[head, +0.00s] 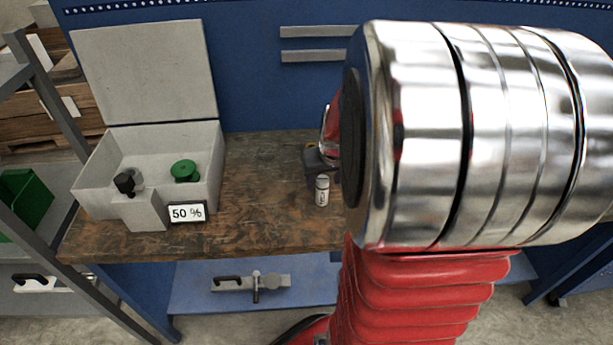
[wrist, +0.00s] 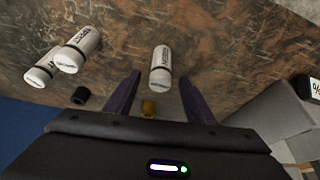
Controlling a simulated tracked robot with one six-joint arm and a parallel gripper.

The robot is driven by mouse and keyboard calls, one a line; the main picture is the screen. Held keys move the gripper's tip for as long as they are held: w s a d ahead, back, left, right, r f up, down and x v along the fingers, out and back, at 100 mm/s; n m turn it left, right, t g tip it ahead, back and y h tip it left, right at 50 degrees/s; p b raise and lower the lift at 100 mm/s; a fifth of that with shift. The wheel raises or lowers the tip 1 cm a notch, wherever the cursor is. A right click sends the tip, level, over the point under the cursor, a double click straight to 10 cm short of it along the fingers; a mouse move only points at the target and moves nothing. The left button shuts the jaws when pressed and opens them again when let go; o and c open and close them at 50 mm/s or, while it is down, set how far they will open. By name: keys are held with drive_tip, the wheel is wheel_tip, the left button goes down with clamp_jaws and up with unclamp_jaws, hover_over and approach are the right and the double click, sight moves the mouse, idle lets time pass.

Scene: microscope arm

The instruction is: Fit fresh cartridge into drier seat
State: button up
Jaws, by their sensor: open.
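Three white cylindrical cartridges with dark lettering show in the wrist view. One cartridge (wrist: 161,68) lies in line with the gap between my fingertips. The other two, a near one (wrist: 79,50) and a far one (wrist: 42,67), lie close together at the left. I cannot tell which is fresh. My gripper (wrist: 160,77) is open, with a purple finger on each side; contact is not visible. In the head view, one cartridge (head: 322,190) shows below my gripper, which is mostly hidden by my arm. The pale grey drier box (head: 95,192) stands open at the left; its seat is not clearly identifiable.
A green knob (head: 184,171) and a black fitting (head: 126,183) sit in the box, behind a "50 %" sign (head: 187,213). The worn bench (head: 262,185) is clear between box and cartridge.

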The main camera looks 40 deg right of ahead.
drive_tip(key=shift+x, duration=1.15)
drive_tip(key=c, duration=1.2)
drive_tip(key=shift+o, duration=0.2)
drive_tip(key=shift+r, duration=0.1)
wheel_tip(320, 180, up, 10)
drive_tip(key=shift+f, duration=0.1)
